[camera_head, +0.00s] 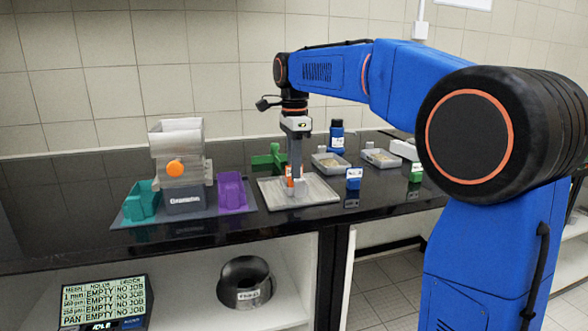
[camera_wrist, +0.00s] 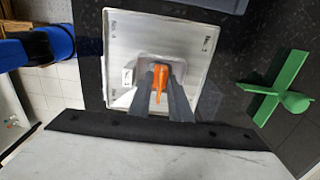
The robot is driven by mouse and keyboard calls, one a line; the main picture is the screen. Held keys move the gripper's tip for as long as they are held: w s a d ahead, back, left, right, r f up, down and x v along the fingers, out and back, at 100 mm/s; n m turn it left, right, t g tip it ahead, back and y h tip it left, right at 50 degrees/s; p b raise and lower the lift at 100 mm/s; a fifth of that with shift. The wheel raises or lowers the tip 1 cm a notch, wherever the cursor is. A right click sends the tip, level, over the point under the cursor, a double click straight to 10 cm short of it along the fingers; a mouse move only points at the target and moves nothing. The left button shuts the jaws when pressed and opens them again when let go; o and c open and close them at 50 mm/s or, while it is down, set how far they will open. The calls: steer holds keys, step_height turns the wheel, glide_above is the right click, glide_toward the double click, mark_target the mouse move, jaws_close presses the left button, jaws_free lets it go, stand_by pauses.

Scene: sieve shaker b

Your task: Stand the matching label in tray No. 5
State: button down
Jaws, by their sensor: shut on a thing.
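My gripper (camera_head: 294,181) points straight down over a flat grey metal tray (camera_head: 325,192). It is shut on an orange piece (camera_wrist: 160,78), which sits between the fingertips in the wrist view; its face cannot be read. The metal tray (camera_wrist: 120,35) has small printed marks near its corners, too blurred to read surely. A small pale block (camera_head: 300,187) shows beside the fingers on the tray. A blue label stand (camera_head: 354,178) and a green label stand (camera_head: 416,173) with white faces stand to the right. Which tray is No. 5 cannot be read.
A green cross-shaped holder (camera_head: 268,158) stands behind the metal tray. At left are a sieve machine (camera_head: 182,165), a teal block (camera_head: 142,200) and a purple block (camera_head: 231,189). The counter's front edge is near.

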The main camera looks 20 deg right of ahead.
steer(key=shift+f, duration=0.15)
steer(key=c, duration=1.6)
jaws_free()
steer(key=shift+c, duration=0.2)
step_height(320, 180, up, 12)
steer(key=shift+r, duration=0.2)
steer(key=s+d+f+n+t, duration=0.2)
steer(key=s+f+n, duration=0.7)
steer(key=s+f, duration=0.7)
steer(key=s+d+f+n+t, duration=0.2)
steer(key=s+d+f+n, duration=0.3)
steer(key=s+f+n, duration=0.4)
steer(key=s+f, duration=0.7)
steer(key=s, duration=0.1)
steer(key=shift+s+f+t, duration=0.2)
steer(key=shift+f+t, duration=0.1)
steer(key=shift+t, duration=0.1)
